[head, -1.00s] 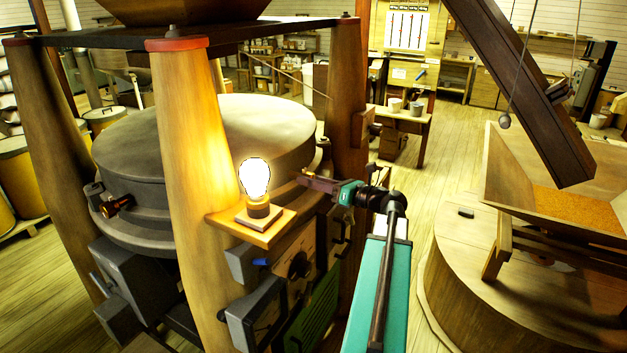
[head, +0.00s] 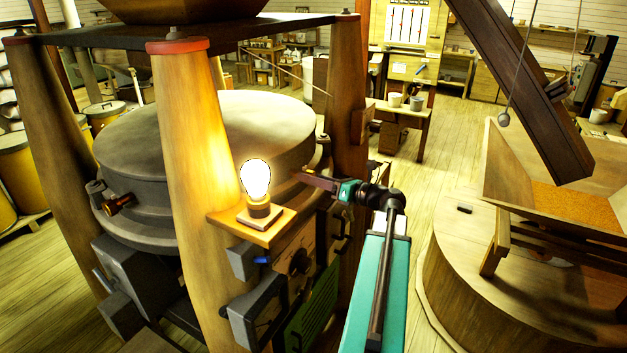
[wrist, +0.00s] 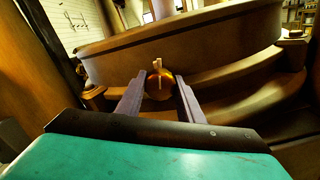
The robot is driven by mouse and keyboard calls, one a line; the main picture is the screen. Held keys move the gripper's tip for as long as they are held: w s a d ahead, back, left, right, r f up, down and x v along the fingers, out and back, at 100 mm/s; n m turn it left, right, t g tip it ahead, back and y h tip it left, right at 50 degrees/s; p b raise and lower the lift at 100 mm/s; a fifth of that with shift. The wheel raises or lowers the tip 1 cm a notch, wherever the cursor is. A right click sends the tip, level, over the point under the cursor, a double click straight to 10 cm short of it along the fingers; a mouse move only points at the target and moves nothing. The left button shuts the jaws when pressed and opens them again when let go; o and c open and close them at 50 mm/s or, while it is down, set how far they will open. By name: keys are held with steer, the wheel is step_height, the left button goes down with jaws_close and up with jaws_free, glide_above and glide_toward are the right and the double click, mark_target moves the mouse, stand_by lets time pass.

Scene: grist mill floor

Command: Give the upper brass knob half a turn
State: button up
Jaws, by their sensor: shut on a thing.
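The brass knob (wrist: 159,86) is round, with a pale upright mark on its face and another pale mark just above it. It sits on the side of the round millstone casing (wrist: 200,48). My gripper (wrist: 160,88) is shut on the knob, with one finger on each side of it. In the head view my gripper (head: 302,177) reaches the right side of the casing (head: 225,130), behind the lamp. The knob itself cannot be made out there.
A lit bulb (head: 256,180) on a wooden shelf (head: 228,221) stands left of my arm. Thick wooden posts (head: 190,150) surround the casing. Grey boxes and a green panel (head: 312,303) lie below. A wooden hopper (head: 515,180) stands at right, with open floor between.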

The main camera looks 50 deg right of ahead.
steer(key=shift+m+p, duration=1.9)
steer(key=shift+p, duration=2.05)
steer(key=shift+m, duration=0.6)
steer(key=shift+m, duration=1.3)
steer(key=shift+m, duration=1.5)
steer(key=shift+m, duration=1)
